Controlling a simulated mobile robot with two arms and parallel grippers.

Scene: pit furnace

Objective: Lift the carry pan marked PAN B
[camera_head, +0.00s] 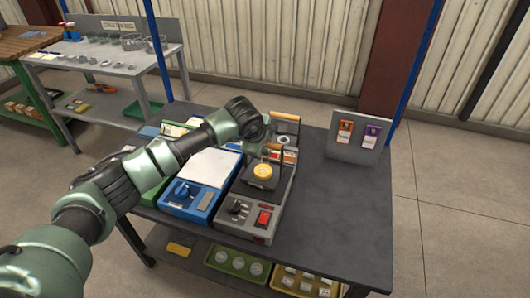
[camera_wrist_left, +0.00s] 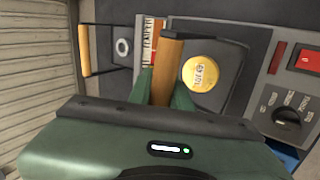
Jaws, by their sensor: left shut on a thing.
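My left gripper (camera_head: 268,148) is shut on the wooden handle of a dark carry pan (camera_head: 259,183). In the left wrist view the green fingertips (camera_wrist_left: 163,88) close around this upright wooden handle (camera_wrist_left: 170,60). A round yellow disc (camera_head: 263,171) lies in the pan, and it also shows in the left wrist view (camera_wrist_left: 201,73). A second wooden handle (camera_head: 286,117) with a grey ring (camera_head: 282,139) beside it is farther back. No PAN B marking is legible on either. I cannot tell whether the held pan is clear of the surface below. My right gripper is out of view.
A grey control unit with a red switch (camera_head: 263,218) and a blue unit (camera_head: 188,199) stand in front and to the left. A sign board with orange and purple tags (camera_head: 345,151) stands at the right. The dark tabletop (camera_head: 335,215) is clear there.

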